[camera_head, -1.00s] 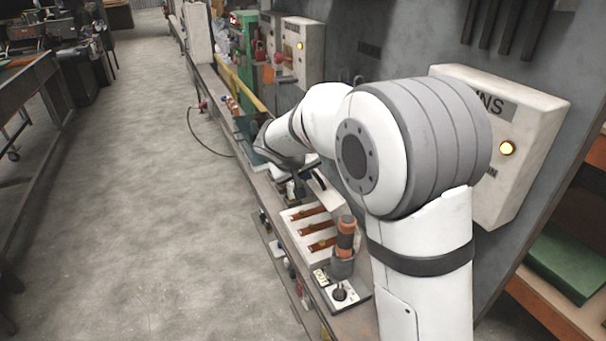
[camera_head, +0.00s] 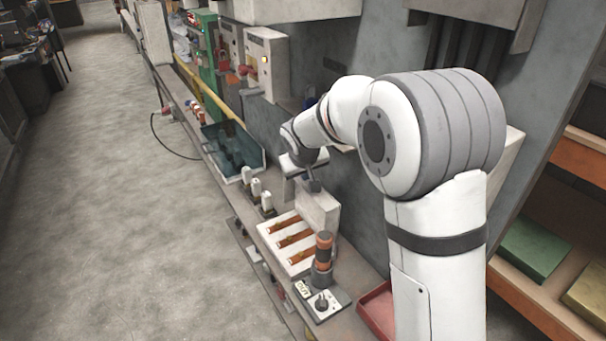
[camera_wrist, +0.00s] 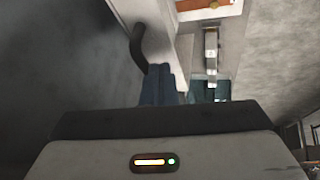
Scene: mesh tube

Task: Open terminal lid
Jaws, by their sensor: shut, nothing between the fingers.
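The terminal box (camera_head: 267,230) is a white tray with three copper-coloured bars showing, on the bench in the head view. Its white lid (camera_head: 320,212) stands raised, roughly upright, on the wall side of the bars. My gripper (camera_head: 313,186) is at the top of the lid. In the wrist view my dark fingers (camera_wrist: 163,72) are together with nothing between them. They lie close to the pale lid face (camera_wrist: 155,18) and a black curved part (camera_wrist: 137,45), perhaps a handle. I cannot tell whether they touch.
An orange-and-black cylinder (camera_head: 323,250) stands by a switch plate (camera_head: 322,304) in front of the box. Several white-topped parts (camera_head: 256,189) and a dark open bin (camera_head: 232,150) lie farther along the bench. A red tray (camera_head: 377,308) is beside my arm.

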